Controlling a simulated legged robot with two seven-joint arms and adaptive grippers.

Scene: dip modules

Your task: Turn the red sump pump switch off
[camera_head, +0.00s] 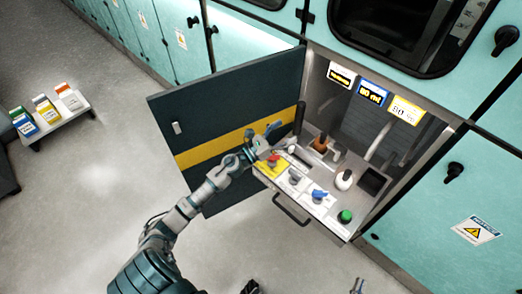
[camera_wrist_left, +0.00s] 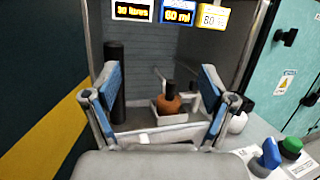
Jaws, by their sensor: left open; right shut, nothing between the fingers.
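The red switch (camera_head: 273,160) sits on a yellow plate (camera_head: 268,170) at the left end of the pulled-out panel (camera_head: 318,207). My left gripper (camera_head: 263,136) is just behind and left of it in the head view, open and empty. In the left wrist view its two blue-padded fingers (camera_wrist_left: 158,78) stand wide apart, with the back of the cabinet between them. The red switch is not visible in the wrist view. I cannot tell whether the gripper touches it. What seems to be my right gripper (camera_head: 357,286) shows only as a small tip at the bottom edge, shut.
Right of the red switch are a grey knob (camera_head: 295,178), a blue switch (camera_head: 319,195) and a green button (camera_head: 345,216). Behind stand a dark cylinder (camera_wrist_left: 115,80), a brown flask (camera_wrist_left: 169,103) and a white bottle (camera_head: 344,179). The open dark door (camera_head: 225,105) flanks my left arm.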

